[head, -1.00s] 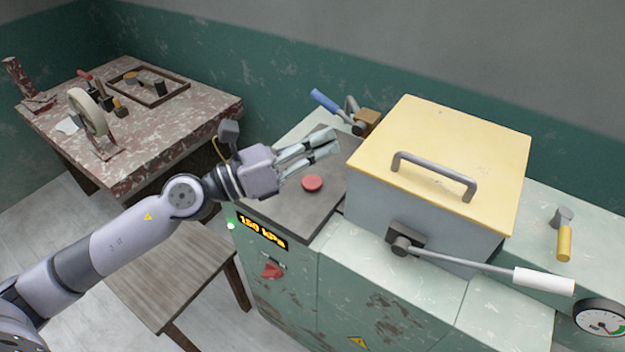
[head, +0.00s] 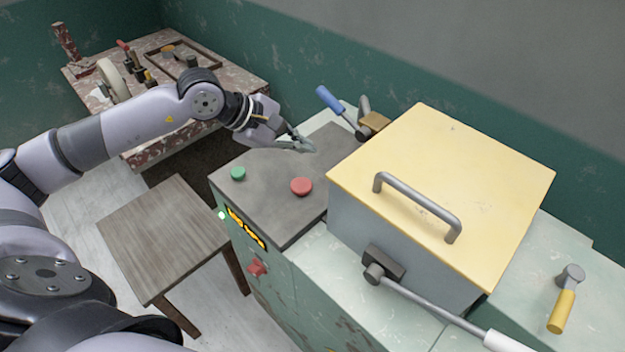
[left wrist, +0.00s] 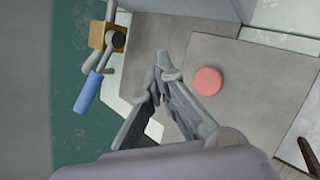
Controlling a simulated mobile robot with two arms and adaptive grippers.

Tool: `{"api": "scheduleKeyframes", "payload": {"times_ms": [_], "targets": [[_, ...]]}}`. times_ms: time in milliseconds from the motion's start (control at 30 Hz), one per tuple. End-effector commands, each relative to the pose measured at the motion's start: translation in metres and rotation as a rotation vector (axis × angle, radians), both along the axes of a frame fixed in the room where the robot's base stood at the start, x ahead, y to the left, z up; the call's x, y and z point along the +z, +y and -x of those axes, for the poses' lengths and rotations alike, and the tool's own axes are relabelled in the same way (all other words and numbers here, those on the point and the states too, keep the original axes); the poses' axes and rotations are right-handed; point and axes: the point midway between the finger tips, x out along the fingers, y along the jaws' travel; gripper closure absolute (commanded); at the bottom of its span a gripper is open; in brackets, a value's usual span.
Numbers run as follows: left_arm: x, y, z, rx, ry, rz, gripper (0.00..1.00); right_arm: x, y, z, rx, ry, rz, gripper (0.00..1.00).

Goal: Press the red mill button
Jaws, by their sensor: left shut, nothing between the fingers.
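The red mill button (head: 301,187) is a round red cap on the dark grey panel (head: 262,213) on top of the green machine. It also shows in the left wrist view (left wrist: 207,81), to the right of the fingertips. My left gripper (head: 308,146) is shut and empty above the panel, on the far side of the red button and apart from it. In the left wrist view its fingertips (left wrist: 159,76) come together over the panel's edge area. A green button (head: 238,173) sits on the same panel, left of the red one. My right gripper is not in view.
A box with a yellow lid (head: 450,165) and a grey handle stands right of the panel. A blue-handled lever (head: 329,98) is behind the panel. A wooden stool (head: 165,235) is in front at left, and a worn table (head: 222,84) stands behind my arm.

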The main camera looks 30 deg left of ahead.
Motion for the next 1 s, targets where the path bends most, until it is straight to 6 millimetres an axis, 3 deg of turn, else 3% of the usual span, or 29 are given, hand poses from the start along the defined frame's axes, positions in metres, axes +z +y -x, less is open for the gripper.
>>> {"api": "scheduleKeyframes", "payload": {"times_ms": [133, 267, 467, 667, 833, 1000], "targets": [[0.000, 0.000, 0.000, 0.000, 0.000, 0.001, 1.00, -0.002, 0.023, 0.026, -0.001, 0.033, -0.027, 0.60], [-0.002, -0.001, 0.000, 0.000, 0.001, 0.003, 1.00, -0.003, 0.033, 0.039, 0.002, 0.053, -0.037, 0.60], [-0.014, -0.001, 0.000, 0.001, 0.002, 0.003, 1.00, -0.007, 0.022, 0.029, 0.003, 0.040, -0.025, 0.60], [-0.039, -0.001, 0.001, 0.001, 0.004, 0.004, 1.00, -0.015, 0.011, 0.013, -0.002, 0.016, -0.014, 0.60], [-0.064, -0.001, 0.000, 0.001, 0.002, 0.003, 1.00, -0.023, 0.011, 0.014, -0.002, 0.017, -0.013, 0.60], [-0.086, -0.001, 0.000, 0.000, 0.000, 0.004, 1.00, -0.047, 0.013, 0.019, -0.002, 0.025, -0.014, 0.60]]}}
